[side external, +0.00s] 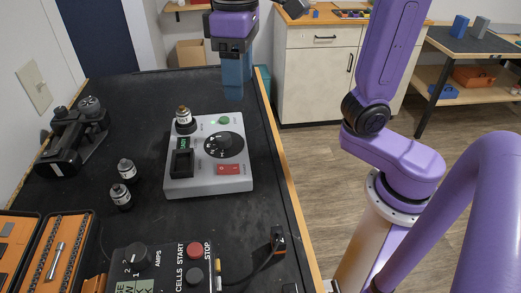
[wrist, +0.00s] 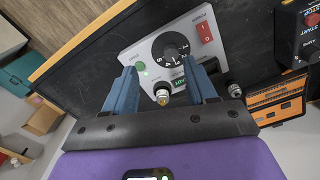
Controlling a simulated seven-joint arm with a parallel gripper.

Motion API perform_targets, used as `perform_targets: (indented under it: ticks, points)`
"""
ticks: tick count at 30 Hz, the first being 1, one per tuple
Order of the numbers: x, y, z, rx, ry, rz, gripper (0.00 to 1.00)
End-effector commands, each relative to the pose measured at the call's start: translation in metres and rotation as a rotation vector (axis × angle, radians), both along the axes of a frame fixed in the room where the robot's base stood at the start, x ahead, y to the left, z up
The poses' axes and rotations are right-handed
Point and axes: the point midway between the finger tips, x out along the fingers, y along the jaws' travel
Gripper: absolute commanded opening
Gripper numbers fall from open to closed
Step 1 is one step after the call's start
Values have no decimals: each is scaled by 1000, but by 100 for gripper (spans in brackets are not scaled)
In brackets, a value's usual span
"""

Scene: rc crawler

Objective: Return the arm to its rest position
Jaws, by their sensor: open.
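My gripper (side external: 234,88) is above the black table (side external: 135,95) near its far right part, beyond the grey control box. In the side view its blue fingers point down and overlap each other. In the wrist view my gripper (wrist: 163,92) has its two blue fingers apart, with nothing held between them. The grey box (side external: 208,187) has a black dial, a red switch and a green button, and stands on the table. A small bottle with a tan top (side external: 184,120) stands at the box's back left corner; its brass-coloured tip also shows in the wrist view (wrist: 163,98).
Two dark bottles (side external: 122,185) stand left of the box. A black device (side external: 75,135) sits at the left edge. A charger (side external: 160,268) and an open tool case (side external: 45,250) are in front. A cabinet (side external: 318,75) stands beyond the table's wooden edge.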

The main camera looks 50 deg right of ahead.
Motion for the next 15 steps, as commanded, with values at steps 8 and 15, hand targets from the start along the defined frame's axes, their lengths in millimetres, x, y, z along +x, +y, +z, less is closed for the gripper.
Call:
perform_targets:
  ticks: [8, 15]
  points:
    - [-39, -37, -58, 3, -4, 227, 56]
    - [-82, -74, -106, 7, -9, 426, 56]
